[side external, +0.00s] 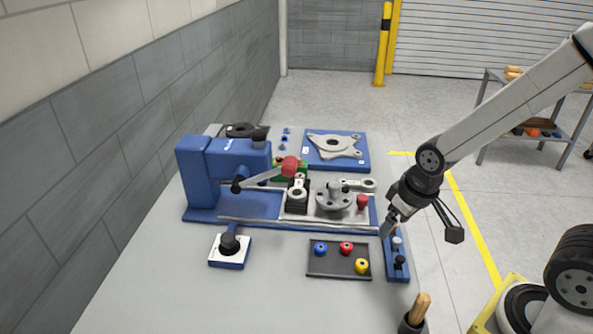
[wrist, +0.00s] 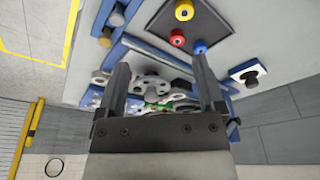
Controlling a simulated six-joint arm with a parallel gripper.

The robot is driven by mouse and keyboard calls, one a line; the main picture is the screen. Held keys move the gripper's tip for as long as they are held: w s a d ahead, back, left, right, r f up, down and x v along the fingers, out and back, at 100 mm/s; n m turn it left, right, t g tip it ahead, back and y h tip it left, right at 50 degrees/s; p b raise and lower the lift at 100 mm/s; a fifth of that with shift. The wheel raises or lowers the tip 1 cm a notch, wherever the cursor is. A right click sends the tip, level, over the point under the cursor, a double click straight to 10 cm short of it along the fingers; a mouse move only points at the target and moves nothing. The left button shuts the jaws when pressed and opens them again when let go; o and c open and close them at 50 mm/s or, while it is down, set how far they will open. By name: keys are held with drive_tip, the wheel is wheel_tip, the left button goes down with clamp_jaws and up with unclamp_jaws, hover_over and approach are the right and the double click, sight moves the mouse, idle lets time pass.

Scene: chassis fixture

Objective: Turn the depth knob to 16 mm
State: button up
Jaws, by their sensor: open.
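A black round knob (side external: 229,242) stands on a white square plate with a blue base, at the front left of the fixture. It looks like the depth knob; its marks are too small to read. It also shows in the wrist view (wrist: 249,76), right of the right finger. My gripper (side external: 387,231) is well to the right of the knob, above the right end of the fixture, tilted down and to the left. In the wrist view my gripper (wrist: 161,70) has its two fingers wide apart with nothing held between them.
A dark tray (side external: 325,262) with blue, red and yellow pieces lies between my gripper and the knob. The blue press (side external: 205,180) with its red-tipped lever stands behind the knob. A wooden-handled tool (side external: 420,306) stands at the front right. The table's front left is clear.

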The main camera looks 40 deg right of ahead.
drive_tip(key=w+r+v, duration=0.1)
drive_tip(key=w+v, duration=0.1)
drive_tip(key=v, duration=0.8)
drive_tip(key=n+t+y, duration=0.1)
drive_tip(key=n+y, duration=0.1)
drive_tip(key=n, duration=0.4)
hover_over(229, 236)
drive_tip(key=s+d, duration=0.2)
drive_tip(key=s, duration=0.1)
wheel_tip(229, 236, down, 12)
drive_tip(key=shift+a+f, duration=0.25)
drive_tip(key=shift+f, duration=0.15)
drive_tip(key=shift+w+f, duration=0.1)
drive_tip(key=shift+f, duration=0.05)
drive_tip(key=shift+x, duration=3.7)
drive_tip(key=shift+w+a, duration=0.1)
drive_tip(key=shift+c, duration=0.2)
